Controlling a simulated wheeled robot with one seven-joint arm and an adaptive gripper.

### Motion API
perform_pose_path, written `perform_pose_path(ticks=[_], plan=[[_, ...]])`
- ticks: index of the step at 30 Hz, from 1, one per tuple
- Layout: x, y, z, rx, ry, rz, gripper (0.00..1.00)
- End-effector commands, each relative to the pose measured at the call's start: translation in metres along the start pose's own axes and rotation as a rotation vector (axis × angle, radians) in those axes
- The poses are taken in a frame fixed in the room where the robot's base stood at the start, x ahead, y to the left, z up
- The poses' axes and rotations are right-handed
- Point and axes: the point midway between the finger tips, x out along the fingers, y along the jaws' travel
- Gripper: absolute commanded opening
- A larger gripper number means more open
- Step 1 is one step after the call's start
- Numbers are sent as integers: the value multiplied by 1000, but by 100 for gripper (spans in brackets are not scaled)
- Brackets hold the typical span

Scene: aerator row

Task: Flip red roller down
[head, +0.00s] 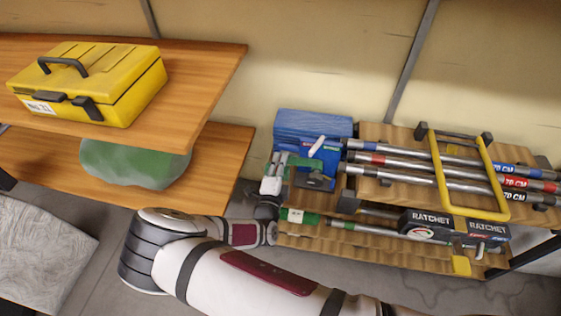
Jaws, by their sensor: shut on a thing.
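The red roller is a long silver bar with a red band and a red end labelled CM (520,183). It lies on the upper wooden rack, between a blue-ended bar (460,156) and a black-ended bar (455,187). A yellow U-shaped frame (438,165) crosses over the bars near their right ends. My gripper (285,170) is at the left end of the rack, left of the bars and apart from the red end. It appears shut on a small green piece (304,162); its fingertips are small and partly hidden.
Below the bars are a RATCHET box (455,226), a green-banded bar (390,232) and a green labelled block (298,217). A blue box (313,123) stands behind my gripper. Wooden shelves at left hold a yellow toolbox (90,85) and a green bag (132,163).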

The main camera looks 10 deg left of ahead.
Motion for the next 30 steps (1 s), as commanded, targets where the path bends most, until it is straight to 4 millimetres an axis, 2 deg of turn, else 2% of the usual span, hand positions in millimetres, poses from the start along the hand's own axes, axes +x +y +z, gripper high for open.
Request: perform_pose_path(ticks=[16, 17, 18, 30], plan=[[0, 2, 0, -27, 0, 0, 0], [0, 2, 0, -27, 0, 0, 19], [0, 2, 0, -26, 0, 0, 24], [0, 1, 0, -25, 0, -1, 24]])
